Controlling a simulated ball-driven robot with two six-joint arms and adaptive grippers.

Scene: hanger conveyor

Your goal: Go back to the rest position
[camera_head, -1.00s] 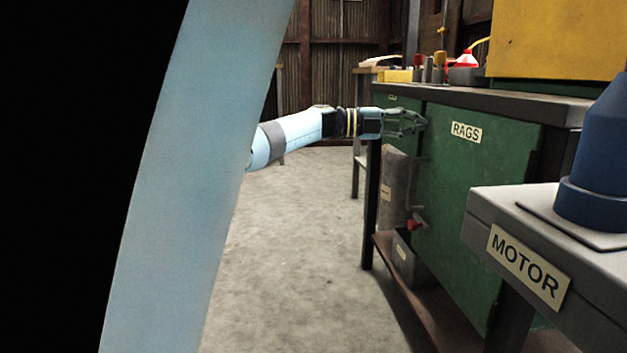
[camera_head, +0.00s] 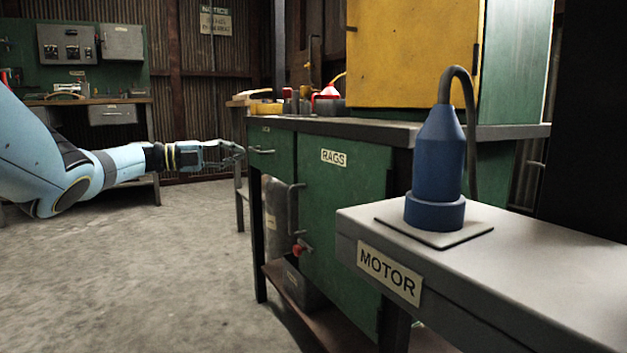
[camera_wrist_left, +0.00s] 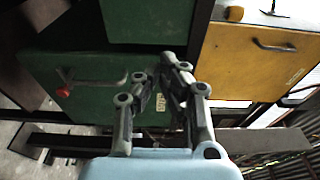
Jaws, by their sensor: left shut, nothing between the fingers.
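My left arm comes in from the left in the head view, stretched out to the right. Its gripper (camera_head: 234,151) is at the left end of the green RAGS cabinet (camera_head: 345,205), close to the small drawer (camera_head: 262,150). I cannot tell from this view how wide the gap to it is. In the left wrist view the same gripper (camera_wrist_left: 165,62) has its fingers close together, with nothing held, in front of a green cabinet front (camera_wrist_left: 95,85). My right gripper is in neither view.
A grey MOTOR table (camera_head: 470,270) with a blue motor (camera_head: 438,165) stands at the right front. A yellow cabinet (camera_head: 410,65) stands on the dark worktop (camera_head: 350,127). A far workbench (camera_head: 110,115) is at the back left. The concrete floor (camera_head: 130,260) at left is clear.

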